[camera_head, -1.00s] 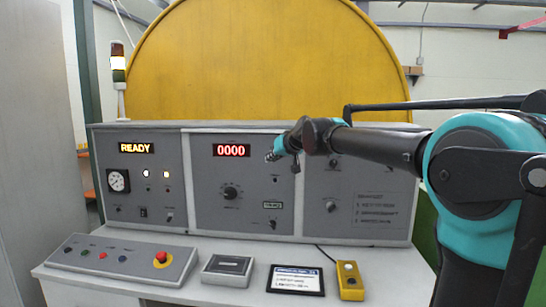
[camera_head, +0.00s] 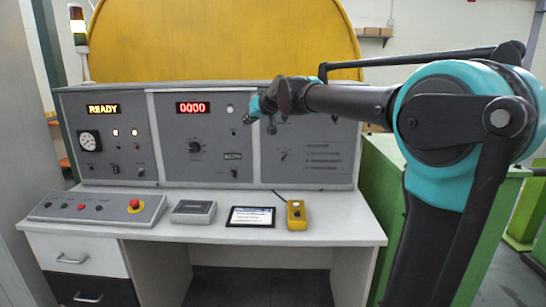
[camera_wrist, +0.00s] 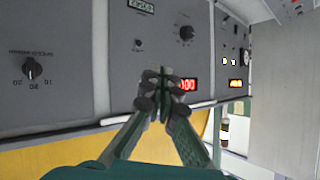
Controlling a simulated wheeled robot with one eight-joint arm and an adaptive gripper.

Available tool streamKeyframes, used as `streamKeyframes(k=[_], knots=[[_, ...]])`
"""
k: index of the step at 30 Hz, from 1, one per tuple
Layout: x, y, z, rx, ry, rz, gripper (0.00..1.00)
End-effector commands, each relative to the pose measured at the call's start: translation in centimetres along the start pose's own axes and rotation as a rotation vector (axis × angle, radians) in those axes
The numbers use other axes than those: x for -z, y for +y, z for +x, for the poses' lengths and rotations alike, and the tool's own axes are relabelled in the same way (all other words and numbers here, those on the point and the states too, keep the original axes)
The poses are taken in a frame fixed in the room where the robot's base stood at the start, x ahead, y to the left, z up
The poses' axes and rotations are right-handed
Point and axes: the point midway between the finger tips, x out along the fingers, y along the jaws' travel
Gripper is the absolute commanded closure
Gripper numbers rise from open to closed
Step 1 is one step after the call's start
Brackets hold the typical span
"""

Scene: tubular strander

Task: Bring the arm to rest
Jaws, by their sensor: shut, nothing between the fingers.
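My arm reaches in from the right in the head view, stretched leftward in front of the grey control cabinet (camera_head: 110,165). My gripper (camera_head: 248,119) is at its end, in front of the panel near the red display (camera_head: 193,108), which reads 0000. In the wrist view my gripper (camera_wrist: 158,85) has its fingertips together, with nothing held, and partly covers the red display (camera_wrist: 189,84). The picture there is turned over, with the panel's knobs above the fingers.
The desk below carries a button console with a red emergency stop (camera_head: 134,205), a grey box (camera_head: 193,212), a tablet (camera_head: 251,217) and a yellow pendant (camera_head: 296,215). A signal tower (camera_head: 78,28) stands at left. Green machinery (camera_head: 385,195) is at right, behind my arm.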

Motion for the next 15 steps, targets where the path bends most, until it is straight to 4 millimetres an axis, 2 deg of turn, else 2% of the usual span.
streamKeyframes(k=[8, 11, 15], knots=[[-4.2, 2.2, -0.6, -0.030, -0.049, 0.009, 1.00], [-6.3, 3.3, -1.0, -0.044, -0.073, 0.013, 1.00], [-10.1, 5.0, -1.8, -0.072, -0.117, 0.024, 1.00]])
